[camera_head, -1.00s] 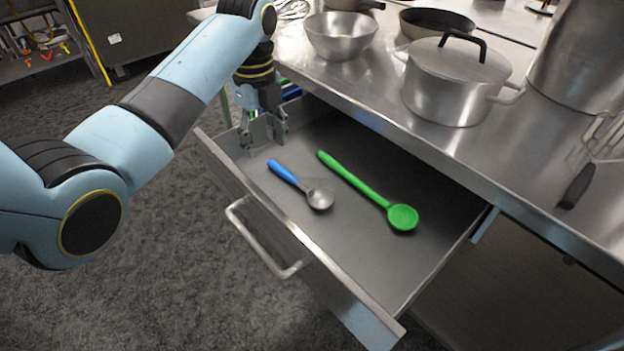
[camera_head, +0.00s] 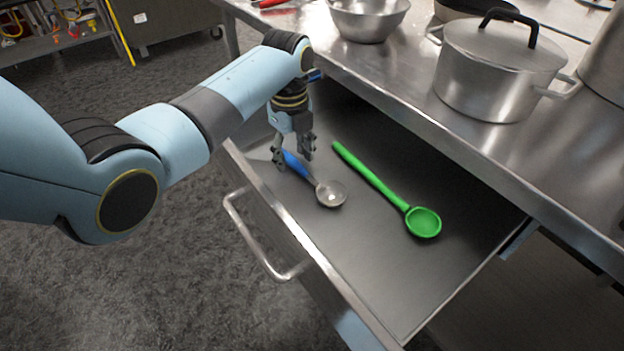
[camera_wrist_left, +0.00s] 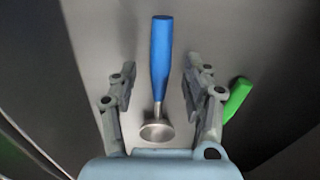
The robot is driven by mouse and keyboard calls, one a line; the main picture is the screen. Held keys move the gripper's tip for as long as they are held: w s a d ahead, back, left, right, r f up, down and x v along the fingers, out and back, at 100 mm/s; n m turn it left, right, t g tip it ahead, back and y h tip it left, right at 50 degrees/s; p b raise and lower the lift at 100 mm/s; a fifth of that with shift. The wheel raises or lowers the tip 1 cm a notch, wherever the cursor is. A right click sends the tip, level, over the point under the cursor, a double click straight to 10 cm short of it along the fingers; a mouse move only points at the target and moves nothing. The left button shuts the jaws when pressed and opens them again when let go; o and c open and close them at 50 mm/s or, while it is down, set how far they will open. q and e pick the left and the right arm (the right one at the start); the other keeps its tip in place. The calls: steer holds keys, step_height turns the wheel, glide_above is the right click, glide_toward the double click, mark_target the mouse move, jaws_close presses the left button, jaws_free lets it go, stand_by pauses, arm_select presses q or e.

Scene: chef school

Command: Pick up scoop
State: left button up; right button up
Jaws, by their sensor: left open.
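A scoop with a blue handle and a round metal bowl (camera_head: 331,194) lies in the open drawer. In the left wrist view the scoop's blue handle (camera_wrist_left: 161,58) points away, and its metal bowl is nearest the wrist. My left gripper (camera_head: 294,162) is open above the handle, with a finger on each side of it. In the left wrist view the fingers of my left gripper (camera_wrist_left: 158,95) stand apart with the scoop between them, neither seen to touch it. My right gripper is not in view.
A green spoon (camera_head: 422,222) lies in the drawer to the right of the scoop. The drawer's front wall (camera_head: 300,240) is near my arm. The steel counter (camera_head: 440,130) overhangs the drawer's back and bears a lidded pot (camera_head: 490,85) and a bowl (camera_head: 370,20).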

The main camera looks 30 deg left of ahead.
arm_select(q)
steer(key=shift+f, duration=0.6)
jaws_close()
steer(key=shift+r, duration=0.15)
